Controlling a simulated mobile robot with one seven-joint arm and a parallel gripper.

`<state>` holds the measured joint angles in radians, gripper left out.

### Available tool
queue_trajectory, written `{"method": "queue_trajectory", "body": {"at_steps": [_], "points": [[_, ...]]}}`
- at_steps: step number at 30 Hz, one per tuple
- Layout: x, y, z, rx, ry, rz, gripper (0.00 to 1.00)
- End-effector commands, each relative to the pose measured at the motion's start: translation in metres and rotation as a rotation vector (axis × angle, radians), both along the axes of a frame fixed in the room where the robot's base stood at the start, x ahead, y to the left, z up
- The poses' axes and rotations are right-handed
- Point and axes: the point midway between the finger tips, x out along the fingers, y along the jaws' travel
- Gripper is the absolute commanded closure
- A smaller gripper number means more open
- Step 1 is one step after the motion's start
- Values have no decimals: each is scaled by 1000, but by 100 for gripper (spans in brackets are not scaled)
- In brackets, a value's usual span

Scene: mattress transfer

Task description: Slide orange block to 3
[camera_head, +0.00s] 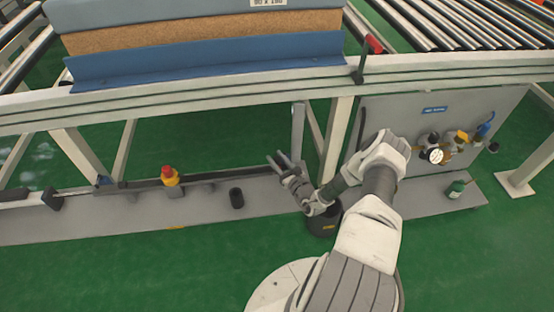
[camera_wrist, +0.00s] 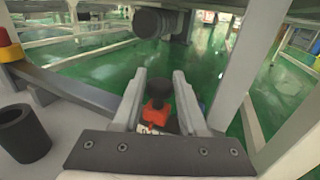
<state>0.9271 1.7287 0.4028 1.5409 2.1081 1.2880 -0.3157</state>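An orange block (camera_wrist: 156,113) with a black round knob (camera_wrist: 159,88) above it shows in the wrist view, between the two fingers of my gripper (camera_wrist: 160,78). A small pale patch lies just below the orange. The fingers are apart, with a gap visible on each side of the knob; I cannot tell whether either touches the block. In the head view my gripper (camera_head: 278,159) is in front of the frame, left of the pale post, with its fingers spread. I cannot make out the orange block there. No number 3 is readable.
A red and yellow button (camera_head: 170,176) and a black cup (camera_head: 236,198) stand on the grey ledge (camera_head: 110,222) to the left. A pale post (camera_head: 336,140) and a panel with gauges (camera_head: 437,155) are at the right. The conveyor frame (camera_head: 200,102) runs above my gripper.

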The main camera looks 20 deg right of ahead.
Motion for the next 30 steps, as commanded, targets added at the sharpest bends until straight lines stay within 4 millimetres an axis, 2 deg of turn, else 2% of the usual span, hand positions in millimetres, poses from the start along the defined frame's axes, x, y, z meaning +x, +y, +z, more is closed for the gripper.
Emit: {"method": "queue_trajectory", "body": {"at_steps": [1, 6, 30], "points": [[0, 0, 0, 0, 0, 0, 69], [0, 0, 0, 0, 0, 0, 100], [-1, 0, -1, 0, 1, 1, 100]]}}
